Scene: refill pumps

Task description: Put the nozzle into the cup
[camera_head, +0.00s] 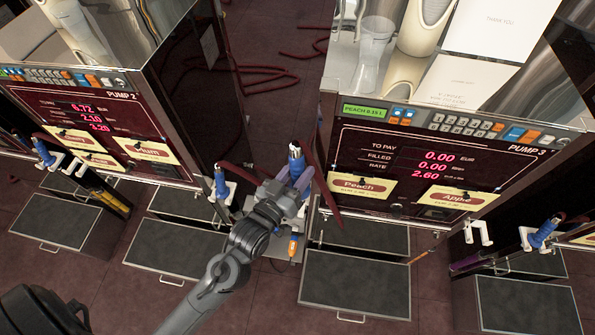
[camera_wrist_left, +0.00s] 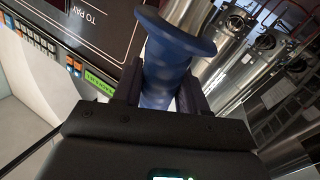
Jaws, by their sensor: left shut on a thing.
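A blue nozzle (camera_head: 297,166) with a silvery tip stands up from my left gripper (camera_head: 287,188) between the two pumps, at the left side of pump 3. In the left wrist view, the fingers (camera_wrist_left: 158,92) are closed on both sides of the nozzle's blue, flanged body (camera_wrist_left: 165,62). A clear cup (camera_head: 367,72) appears on top of pump 3, apart from the nozzle; its contents cannot be made out. My right gripper is not in view.
Pump 3 (camera_head: 430,165) shows 0.00 to pay and 0.00 filled, with Peach and Apple labels. Pump 2 (camera_head: 80,110) stands at left. Other blue nozzles (camera_head: 221,183) (camera_head: 541,234) hang in white holders. Red hoses (camera_head: 265,80) lie on the floor behind.

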